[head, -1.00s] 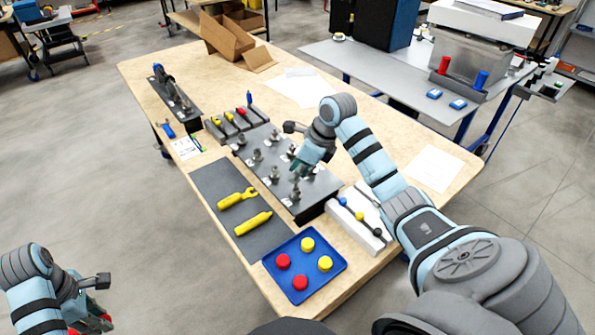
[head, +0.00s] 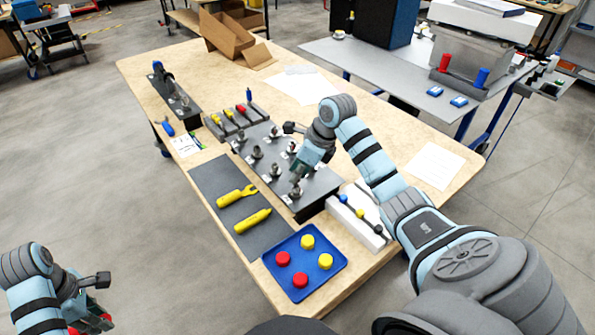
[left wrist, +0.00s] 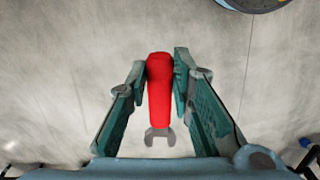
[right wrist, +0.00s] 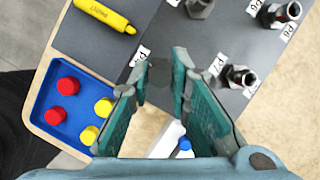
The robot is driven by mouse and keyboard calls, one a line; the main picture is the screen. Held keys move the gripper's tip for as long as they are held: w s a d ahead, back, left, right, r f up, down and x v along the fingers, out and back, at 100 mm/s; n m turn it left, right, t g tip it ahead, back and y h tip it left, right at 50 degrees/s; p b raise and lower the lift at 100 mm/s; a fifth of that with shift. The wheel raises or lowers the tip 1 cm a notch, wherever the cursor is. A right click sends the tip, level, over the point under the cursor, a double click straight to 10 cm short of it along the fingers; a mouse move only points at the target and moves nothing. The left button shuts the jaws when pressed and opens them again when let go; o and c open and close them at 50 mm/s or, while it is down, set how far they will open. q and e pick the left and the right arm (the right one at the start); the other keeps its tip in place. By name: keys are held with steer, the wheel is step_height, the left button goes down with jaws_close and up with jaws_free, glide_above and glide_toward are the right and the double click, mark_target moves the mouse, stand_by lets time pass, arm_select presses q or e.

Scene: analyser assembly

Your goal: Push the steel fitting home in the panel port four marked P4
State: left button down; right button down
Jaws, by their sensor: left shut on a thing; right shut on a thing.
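The dark panel (head: 312,205) stands on the bench with several grey fittings in its ports. My right gripper (head: 296,181) is low over the panel's near right end. My left gripper (left wrist: 160,85) is shut on a red-handled wrench (left wrist: 159,95) over the floor, away from the bench.
Fittings marked P7 (right wrist: 239,77) and P8 (right wrist: 283,14) stand near the right gripper. A blue tray (head: 328,284) with red and yellow caps, a white rack (head: 368,236) and a grey mat (head: 215,180) with yellow tools lie close by.

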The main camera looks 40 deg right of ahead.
arm_select(q)
steer(key=shift+f, duration=0.25)
arm_select(e)
steer(key=shift+f, duration=0.4)
steer(key=c, duration=1.4)
jaws_free()
steer(key=shift+r, duration=0.1)
steer(key=v, duration=1.1)
steer(key=shift+s+r, duration=0.2)
steer(key=shift+r, duration=0.15)
